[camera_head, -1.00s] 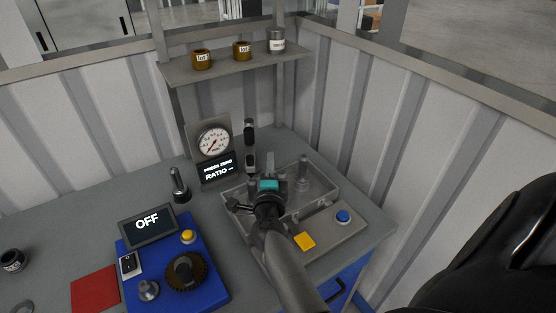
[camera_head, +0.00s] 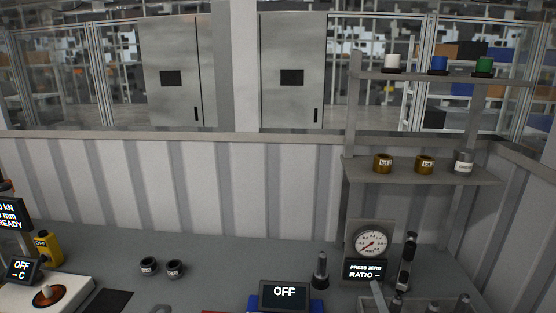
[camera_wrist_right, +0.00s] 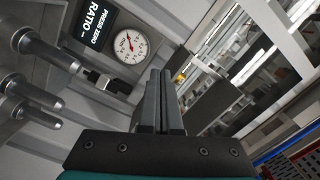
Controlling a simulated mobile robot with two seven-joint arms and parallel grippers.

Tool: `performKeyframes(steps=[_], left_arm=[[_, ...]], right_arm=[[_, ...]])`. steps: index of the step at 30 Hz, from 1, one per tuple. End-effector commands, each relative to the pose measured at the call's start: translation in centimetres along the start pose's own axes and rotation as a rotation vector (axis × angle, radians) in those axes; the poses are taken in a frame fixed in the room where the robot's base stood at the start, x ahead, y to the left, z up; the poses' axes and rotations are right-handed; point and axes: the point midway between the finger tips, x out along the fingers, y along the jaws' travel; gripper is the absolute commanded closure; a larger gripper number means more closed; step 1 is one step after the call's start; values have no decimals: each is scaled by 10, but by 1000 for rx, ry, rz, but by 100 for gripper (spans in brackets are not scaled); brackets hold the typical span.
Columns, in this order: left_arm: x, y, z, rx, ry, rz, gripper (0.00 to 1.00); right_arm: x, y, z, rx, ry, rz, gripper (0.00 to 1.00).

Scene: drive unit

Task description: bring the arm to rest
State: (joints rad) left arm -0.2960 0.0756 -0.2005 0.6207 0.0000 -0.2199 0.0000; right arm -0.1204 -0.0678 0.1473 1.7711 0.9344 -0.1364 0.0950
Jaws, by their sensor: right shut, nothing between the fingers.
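My right gripper (camera_wrist_right: 163,80) shows in the right wrist view, its two dark fingers together with nothing between them. The fingers point up past the round gauge (camera_wrist_right: 131,45) and its display (camera_wrist_right: 100,15), with open air around the tips. In the head view the gauge (camera_head: 370,243) stands on the bench at the right, and I cannot make out the right gripper clearly there. My left gripper is in neither view.
The grey bench (camera_head: 215,260) has two small dark rings (camera_head: 174,269) and a display reading OFF (camera_head: 284,293). A shelf (camera_head: 420,172) with brown pots stands above the gauge. Metal posts (camera_wrist_right: 38,45) rise at the left of the right wrist view. A ribbed wall (camera_head: 200,185) closes the back.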

Motion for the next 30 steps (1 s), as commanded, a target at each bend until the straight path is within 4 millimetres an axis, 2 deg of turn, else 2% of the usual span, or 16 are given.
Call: performKeyframes(steps=[1,6,9,12,18,24,30], left_arm=[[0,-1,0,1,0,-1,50],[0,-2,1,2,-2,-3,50],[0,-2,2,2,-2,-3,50],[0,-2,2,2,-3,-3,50],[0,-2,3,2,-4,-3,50],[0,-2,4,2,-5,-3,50],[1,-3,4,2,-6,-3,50]], right_arm=[[-11,-5,18,-84,-96,-4,100],[-54,-4,75,-354,-407,24,100],[-88,6,99,-509,-579,68,100],[-126,20,113,-656,-739,131,100],[-196,46,114,-880,-983,283,100],[-245,61,100,-1007,-1127,416,100],[-286,70,82,-1092,-1232,541,100]])
